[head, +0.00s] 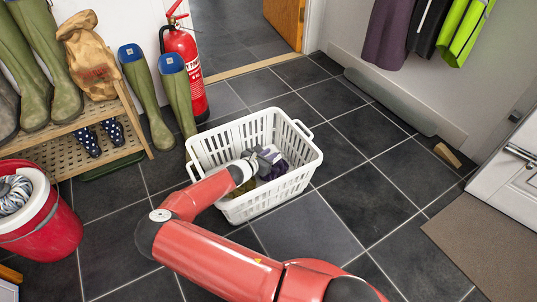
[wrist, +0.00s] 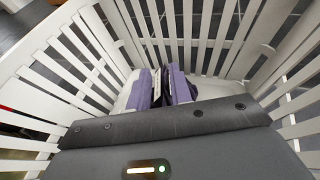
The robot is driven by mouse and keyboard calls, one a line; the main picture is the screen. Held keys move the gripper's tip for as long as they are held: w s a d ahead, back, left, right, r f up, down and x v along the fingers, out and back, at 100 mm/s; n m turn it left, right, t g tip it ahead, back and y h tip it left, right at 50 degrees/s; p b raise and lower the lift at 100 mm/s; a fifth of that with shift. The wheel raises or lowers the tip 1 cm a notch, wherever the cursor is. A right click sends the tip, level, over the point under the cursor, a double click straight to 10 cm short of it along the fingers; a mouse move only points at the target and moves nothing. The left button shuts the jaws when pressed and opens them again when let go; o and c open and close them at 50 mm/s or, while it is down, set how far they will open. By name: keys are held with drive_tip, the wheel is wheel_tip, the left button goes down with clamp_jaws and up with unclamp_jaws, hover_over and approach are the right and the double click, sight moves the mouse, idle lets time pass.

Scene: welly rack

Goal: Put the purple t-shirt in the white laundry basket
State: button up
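The white laundry basket (head: 303,160) stands on the tiled floor in the middle of the head view. Its slatted walls (wrist: 100,60) surround my gripper in the wrist view. My gripper (head: 268,160) reaches down inside the basket, below the rim.
A fire extinguisher (head: 186,68) and green boots (head: 144,100) stand behind the basket. A wooden rack (head: 80,155) with footwear and a red bucket (head: 45,235) are at left. Clothes (head: 388,32) hang at upper right. Tiles right of the basket are clear.

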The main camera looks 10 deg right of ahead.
drive_tip(key=shift+o, duration=1)
